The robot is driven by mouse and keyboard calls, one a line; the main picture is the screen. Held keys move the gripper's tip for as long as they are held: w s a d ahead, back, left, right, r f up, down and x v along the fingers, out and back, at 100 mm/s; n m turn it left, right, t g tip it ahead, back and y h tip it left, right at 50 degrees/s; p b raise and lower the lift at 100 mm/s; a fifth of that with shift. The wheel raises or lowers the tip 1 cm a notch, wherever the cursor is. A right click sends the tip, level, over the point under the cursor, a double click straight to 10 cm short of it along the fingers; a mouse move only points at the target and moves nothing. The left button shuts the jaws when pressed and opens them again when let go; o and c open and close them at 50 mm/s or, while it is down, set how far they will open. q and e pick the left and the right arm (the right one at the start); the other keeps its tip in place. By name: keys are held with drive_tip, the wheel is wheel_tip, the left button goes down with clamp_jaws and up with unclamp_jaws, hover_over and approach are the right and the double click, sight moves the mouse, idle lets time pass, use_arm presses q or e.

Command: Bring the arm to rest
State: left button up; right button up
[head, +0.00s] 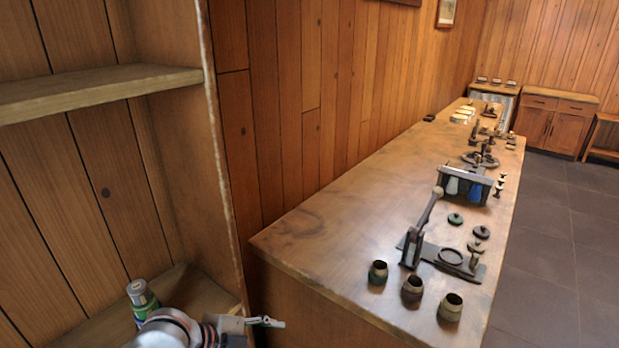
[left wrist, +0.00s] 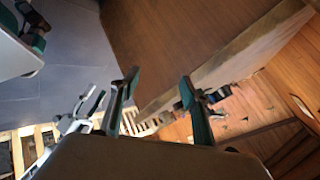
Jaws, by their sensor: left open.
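My left gripper (head: 272,322) is low at the left of the head view, in front of the lower shelf and short of the counter's near end. In the left wrist view its two fingers (left wrist: 158,102) stand apart with nothing between them. The gripper is open and empty. Part of my left arm shows at the bottom of the head view and hides some of the lower shelf. My right gripper cannot be made out in the head view.
A shelf unit (head: 100,90) stands at the left; a green and white can (head: 141,296) is beside my arm. The long wooden counter (head: 310,240) holds a lever press (head: 415,240), several dark cups (head: 412,289) and a rack (head: 465,187). Grey floor (head: 560,260) is clear at the right.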

use_arm(q)
drive_tip(key=s+a+f+n+t+y, duration=0.5)
drive_tip(key=s+a+f+n, duration=0.9)
drive_tip(key=f, duration=0.4)
drive_tip(key=s+n, duration=0.1)
drive_tip(key=n, duration=0.1)
drive_tip(key=shift+s+n+y, duration=0.4)
